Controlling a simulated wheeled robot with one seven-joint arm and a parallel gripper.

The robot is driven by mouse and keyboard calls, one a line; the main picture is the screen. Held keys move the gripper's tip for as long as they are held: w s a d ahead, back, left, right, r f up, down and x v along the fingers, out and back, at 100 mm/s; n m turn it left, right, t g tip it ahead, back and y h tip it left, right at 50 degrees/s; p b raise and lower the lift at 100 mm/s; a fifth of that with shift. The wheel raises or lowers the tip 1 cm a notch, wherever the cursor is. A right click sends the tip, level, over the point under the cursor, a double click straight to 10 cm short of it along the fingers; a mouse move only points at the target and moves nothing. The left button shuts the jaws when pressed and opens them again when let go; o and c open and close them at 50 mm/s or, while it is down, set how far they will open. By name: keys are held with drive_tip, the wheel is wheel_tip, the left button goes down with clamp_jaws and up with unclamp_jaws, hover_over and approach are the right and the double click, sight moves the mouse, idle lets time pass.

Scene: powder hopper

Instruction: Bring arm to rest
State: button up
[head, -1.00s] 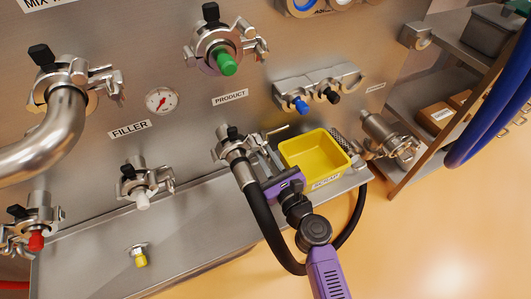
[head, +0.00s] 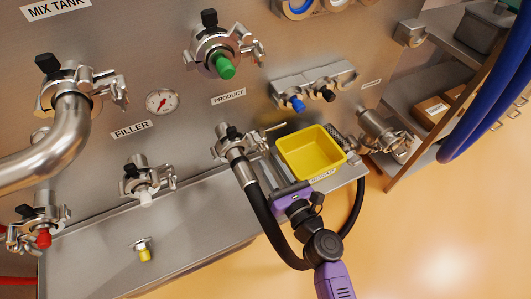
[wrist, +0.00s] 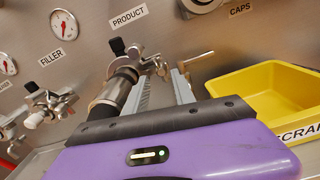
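My arm is purple and dark grey, reaching up from the bottom edge in the head view. My gripper (head: 275,166) is in front of the steel panel, between the black hose and the yellow bin. In the wrist view its two grey fingers (wrist: 163,88) stand apart with nothing visible between them, pointing toward the panel. The black hose (head: 263,215) hangs from a clamped fitting (head: 232,145) under the PRODUCT label, just left of the gripper. In the wrist view this fitting (wrist: 122,85) is beyond and left of the fingers.
A yellow scrap bin (head: 312,150) sits close on the right of the gripper. A steel ledge (head: 190,215) runs below the panel. Several valves and a bent pipe (head: 70,130) stick out at left. A shelf (head: 420,125) and blue hoses (head: 495,95) are at right. The floor at lower right is clear.

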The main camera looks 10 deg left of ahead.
drive_tip(key=shift+v, duration=1.6)
drive_tip(key=shift+f, duration=0.1)
